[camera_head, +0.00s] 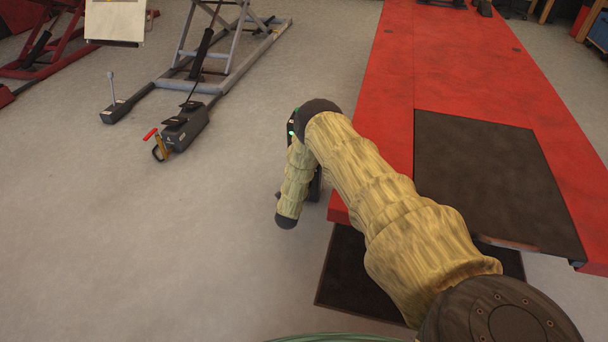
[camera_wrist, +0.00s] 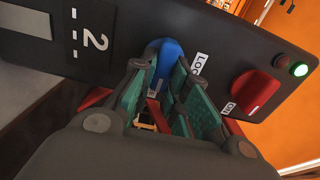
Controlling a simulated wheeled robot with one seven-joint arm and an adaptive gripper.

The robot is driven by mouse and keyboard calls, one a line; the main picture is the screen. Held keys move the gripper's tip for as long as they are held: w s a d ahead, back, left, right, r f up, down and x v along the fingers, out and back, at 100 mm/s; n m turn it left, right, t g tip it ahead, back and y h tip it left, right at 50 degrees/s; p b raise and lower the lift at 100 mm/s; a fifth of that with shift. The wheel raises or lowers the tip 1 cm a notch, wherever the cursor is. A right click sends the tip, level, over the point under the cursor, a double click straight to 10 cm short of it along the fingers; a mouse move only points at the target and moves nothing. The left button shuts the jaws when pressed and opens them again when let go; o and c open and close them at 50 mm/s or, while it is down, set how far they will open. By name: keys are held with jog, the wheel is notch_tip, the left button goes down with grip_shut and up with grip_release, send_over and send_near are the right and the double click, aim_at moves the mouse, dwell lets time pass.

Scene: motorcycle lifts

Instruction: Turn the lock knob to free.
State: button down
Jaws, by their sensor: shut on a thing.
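The lock knob (camera_wrist: 167,58) is blue and sits on a dark control panel (camera_wrist: 205,28) in the wrist view, beside a white label reading "LOC", its end covered. My gripper (camera_wrist: 164,78) has its teal-padded fingers on both sides of the blue knob and is shut on it. The fingers hide the knob's lower part, so its pointer direction cannot be read. In the head view my arm hides the knob and most of the gripper.
A red knob (camera_wrist: 255,92) labelled "ON" and a lit green lamp (camera_wrist: 299,69) sit right of the lock knob. A large red lift platform (camera_head: 471,66) stands right of my arm. Other lift frames (camera_head: 222,63) stand at the back left. Grey floor (camera_head: 130,245) at left is clear.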

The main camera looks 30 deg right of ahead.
jog(key=shift+a, duration=0.1)
dwell(0.4)
jog(key=c, duration=1.4)
grip_release()
jog(key=shift+c, duration=0.2)
jog(key=shift+o, duration=0.3)
jog(key=v, duration=1.2)
